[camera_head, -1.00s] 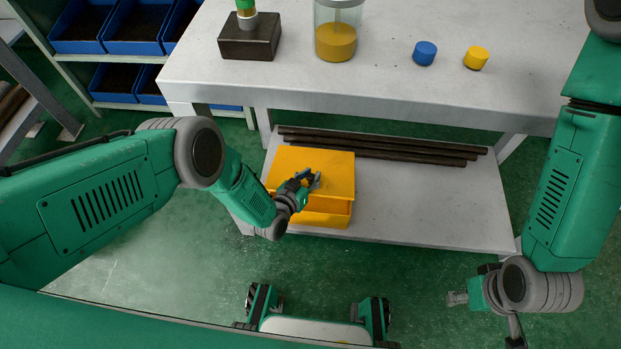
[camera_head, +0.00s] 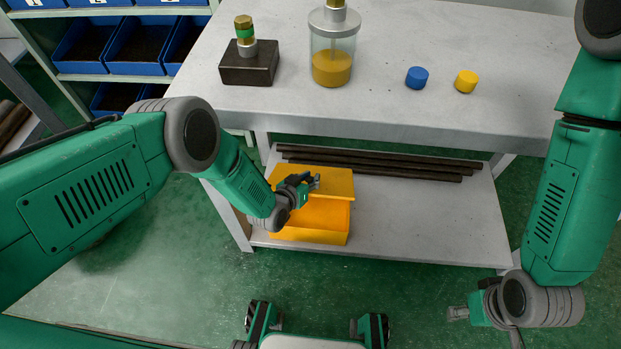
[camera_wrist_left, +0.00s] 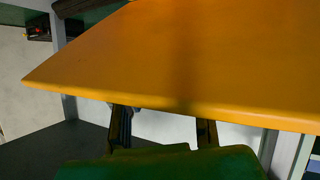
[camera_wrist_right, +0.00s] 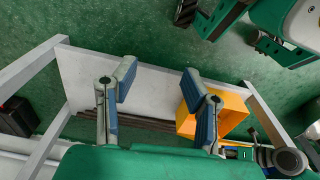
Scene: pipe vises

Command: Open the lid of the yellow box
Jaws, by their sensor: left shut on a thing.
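The yellow box (camera_head: 318,236) stands on the lower shelf, and its open front and inside show below the lid. Its yellow lid (camera_head: 338,182) is raised at the front edge. My left gripper (camera_head: 312,182) is at the lid and shut on it. In the left wrist view the lid (camera_wrist_left: 190,60) fills the upper part, and its edge hides the fingertips. My right gripper (camera_head: 458,313) hangs low at the right, away from the box. In the right wrist view its fingers (camera_wrist_right: 160,95) are apart and empty; the box (camera_wrist_right: 232,113) shows beyond them.
Dark pipes (camera_head: 400,165) lie along the back of the lower shelf (camera_head: 430,215). The white tabletop (camera_head: 400,110) overhangs it, with a dark block (camera_head: 248,68), a glass jar (camera_head: 331,68), a blue cap (camera_head: 416,77) and a yellow cap (camera_head: 466,81). The shelf's right side is free.

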